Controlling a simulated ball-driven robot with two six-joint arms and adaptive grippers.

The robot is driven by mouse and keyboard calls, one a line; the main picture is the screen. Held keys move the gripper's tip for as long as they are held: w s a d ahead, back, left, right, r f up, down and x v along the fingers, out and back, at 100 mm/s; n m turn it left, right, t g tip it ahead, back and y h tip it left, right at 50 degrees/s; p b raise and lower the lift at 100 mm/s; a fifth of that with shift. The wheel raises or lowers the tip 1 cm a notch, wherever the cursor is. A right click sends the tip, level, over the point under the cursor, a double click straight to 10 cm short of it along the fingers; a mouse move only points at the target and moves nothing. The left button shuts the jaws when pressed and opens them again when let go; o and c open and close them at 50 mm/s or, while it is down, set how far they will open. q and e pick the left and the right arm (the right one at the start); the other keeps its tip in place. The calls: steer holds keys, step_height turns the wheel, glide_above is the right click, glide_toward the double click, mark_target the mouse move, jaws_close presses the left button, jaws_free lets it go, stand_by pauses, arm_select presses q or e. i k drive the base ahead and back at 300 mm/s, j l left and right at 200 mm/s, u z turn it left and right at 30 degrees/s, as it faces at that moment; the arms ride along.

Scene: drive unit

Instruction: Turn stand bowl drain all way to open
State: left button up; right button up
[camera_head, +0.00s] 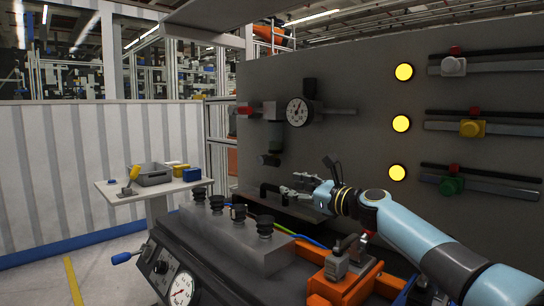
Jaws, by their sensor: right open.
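My right arm comes in from the lower right. Its gripper (290,184) is open and empty in front of the grey panel, above the dark ledge at the panel's foot. A dark greenish bowl (275,137) hangs on the panel left of the round gauge. A small dark fitting (268,160) sits below the bowl and looks like its drain; its exact setting is too small to tell. My gripper is below and to the right of this fitting, apart from it in the picture. My left gripper is not in view.
A pressure gauge (298,112) and a red knob (245,110) are on the panel (350,80). Yellow lamps and coloured sliders are at right. A drive unit with black knobs (217,204), cables and orange brackets (345,285) stands below. A side table (120,196) holds a grey bin.

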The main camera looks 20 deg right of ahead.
mark_target(270, 161)
steer(key=i+l, duration=0.2)
steer(key=i, duration=0.2)
steer(key=i+l, duration=0.2)
steer(key=i, duration=0.2)
steer(key=i+j, duration=0.25)
